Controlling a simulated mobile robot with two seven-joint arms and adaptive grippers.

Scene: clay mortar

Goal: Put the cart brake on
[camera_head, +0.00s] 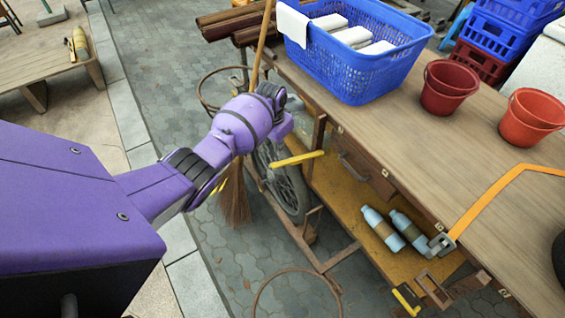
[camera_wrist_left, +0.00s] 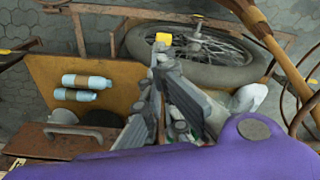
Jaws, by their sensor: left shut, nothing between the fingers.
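The wooden cart (camera_head: 440,140) fills the right of the head view, with a spoked wheel (camera_head: 288,190) under its left side. A yellow bar-like handle (camera_head: 298,158), perhaps the brake lever, sticks out beside the wheel. In the left wrist view a yellow block-like end (camera_wrist_left: 162,38) shows just past the fingertips, in front of the wheel (camera_wrist_left: 195,45). My left gripper (camera_wrist_left: 160,62) is shut and empty; I cannot tell whether it touches the yellow end. In the head view my purple wrist mostly hides its fingers. My right gripper is not in view.
On the cart top stand a blue basket (camera_head: 365,50) and red pots (camera_head: 449,87). Two bottles (camera_head: 381,228) lie on the lower shelf (camera_head: 340,190). A broom (camera_head: 236,195) stands beside the wheel. Metal hoops (camera_head: 297,270) stick out from the cart. Pavement left of the cart is open.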

